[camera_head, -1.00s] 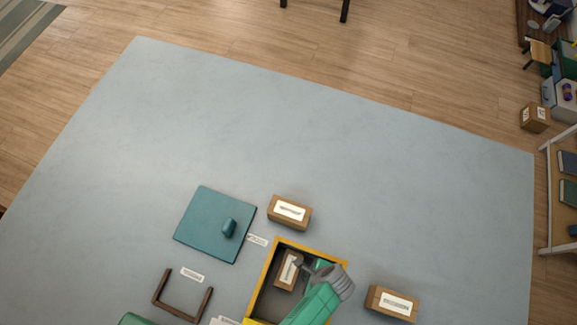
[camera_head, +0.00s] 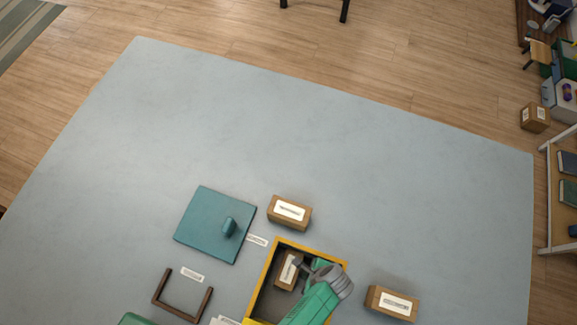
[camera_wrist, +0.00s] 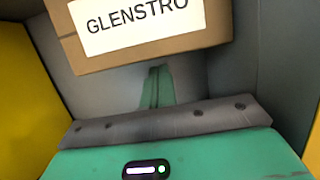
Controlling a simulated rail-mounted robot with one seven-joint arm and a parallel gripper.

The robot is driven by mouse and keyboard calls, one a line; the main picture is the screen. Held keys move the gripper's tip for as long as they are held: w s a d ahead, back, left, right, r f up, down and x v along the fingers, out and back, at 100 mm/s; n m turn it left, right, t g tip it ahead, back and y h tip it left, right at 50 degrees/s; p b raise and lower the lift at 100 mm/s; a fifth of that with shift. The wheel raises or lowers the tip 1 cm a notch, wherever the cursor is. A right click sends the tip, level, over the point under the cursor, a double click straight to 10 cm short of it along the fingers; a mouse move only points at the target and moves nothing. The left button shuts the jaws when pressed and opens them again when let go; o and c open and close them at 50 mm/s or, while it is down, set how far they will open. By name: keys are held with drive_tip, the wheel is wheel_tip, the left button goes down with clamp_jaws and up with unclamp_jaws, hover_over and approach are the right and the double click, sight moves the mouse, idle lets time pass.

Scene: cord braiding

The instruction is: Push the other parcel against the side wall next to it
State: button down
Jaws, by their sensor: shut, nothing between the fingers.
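A yellow-rimmed box (camera_head: 265,266) with a dark grey inside stands at the front of the table. A brown parcel (camera_head: 287,273) with a white label lies inside it, near the back left. In the wrist view this parcel (camera_wrist: 150,54) shows close up at the top, its label reading "GLENSTRO". My gripper (camera_head: 302,264) reaches down into the box from the right, beside the parcel. Its fingers (camera_wrist: 157,75) are shut and empty, with the tips close to the parcel's lower edge; whether they touch I cannot tell. My arm hides the box's right part, and no second parcel shows inside.
One parcel (camera_head: 289,212) lies behind the box and another (camera_head: 392,303) to its right. A teal lid-like panel (camera_head: 208,222) with a knob lies left of the box. A dark U-shaped frame (camera_head: 181,309) is at front left. The back of the table is clear.

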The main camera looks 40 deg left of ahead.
sight(294, 270)
drive_tip(key=shift+s+a+p, duration=0.3)
drive_tip(key=shift+a+p, duration=0.05)
drive_tip(key=shift+a, duration=0.7)
drive_tip(key=shift+s+a+p, duration=0.25)
drive_tip(key=shift+a+p, duration=0.05)
drive_tip(key=shift+a, duration=0.7)
drive_tip(key=shift+w+d, duration=0.1)
drive_tip(key=shift+d, duration=0.25)
drive_tip(key=shift+r, duration=0.1)
wheel_tip(294, 270, up, 7)
drive_tip(key=p, duration=0.7)
drive_tip(key=shift+r+p, duration=0.1)
drive_tip(key=shift+p, duration=0.2)
drive_tip(key=shift+f, duration=0.2)
